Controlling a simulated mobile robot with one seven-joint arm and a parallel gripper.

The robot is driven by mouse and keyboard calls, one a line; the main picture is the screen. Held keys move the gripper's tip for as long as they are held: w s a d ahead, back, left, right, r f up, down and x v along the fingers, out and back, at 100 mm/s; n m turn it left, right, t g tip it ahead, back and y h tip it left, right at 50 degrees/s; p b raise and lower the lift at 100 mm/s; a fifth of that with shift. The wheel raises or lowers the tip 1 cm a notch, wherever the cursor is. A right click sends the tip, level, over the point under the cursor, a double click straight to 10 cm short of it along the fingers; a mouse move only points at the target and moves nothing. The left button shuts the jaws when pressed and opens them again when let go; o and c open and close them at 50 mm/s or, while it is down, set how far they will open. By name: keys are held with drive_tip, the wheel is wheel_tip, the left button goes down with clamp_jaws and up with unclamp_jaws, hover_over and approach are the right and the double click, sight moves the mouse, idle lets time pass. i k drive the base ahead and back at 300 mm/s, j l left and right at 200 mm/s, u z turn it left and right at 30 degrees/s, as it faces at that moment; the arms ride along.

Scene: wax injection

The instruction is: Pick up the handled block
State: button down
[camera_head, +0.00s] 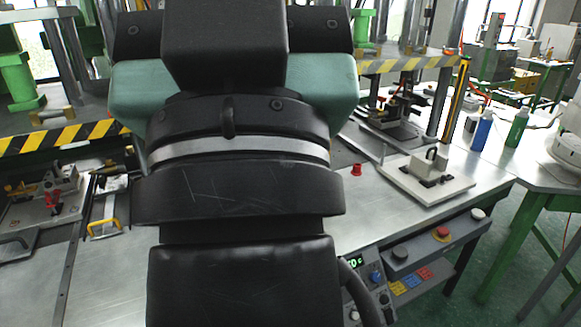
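A pale flat block with a dark upright handle (429,178) lies on the metal bench right of centre. It looks most like the handled block. A smaller metal piece with a yellow handle (104,227) lies on the bench at the left, and I cannot rule it out. My own black and teal arm fills the middle of the view and hides much of the bench behind it. My gripper does not show in this view, so its place relative to the block cannot be told.
A small red object (356,170) stands left of the pale block. Striped press frames (410,64) stand behind. A clamp fixture (50,195) is at the left. A control panel (440,240) is on the bench front. Blue (482,131) and green (517,127) bottles stand at the right.

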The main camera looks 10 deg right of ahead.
sight(430, 169)
drive_tip(key=i+l+z, duration=0.1)
drive_tip(key=i+l, duration=0.35)
drive_tip(key=i+l+z, duration=0.1)
drive_tip(key=i+l, duration=0.35)
drive_tip(key=i+l+z, duration=0.1)
drive_tip(key=i+l, duration=0.25)
drive_tip(key=i, duration=0.15)
drive_tip(key=i+l+z, duration=0.15)
drive_tip(key=i+l, duration=0.25)
drive_tip(key=i+l+z, duration=0.1)
drive_tip(key=i+l, duration=0.15)
drive_tip(key=i, duration=0.35)
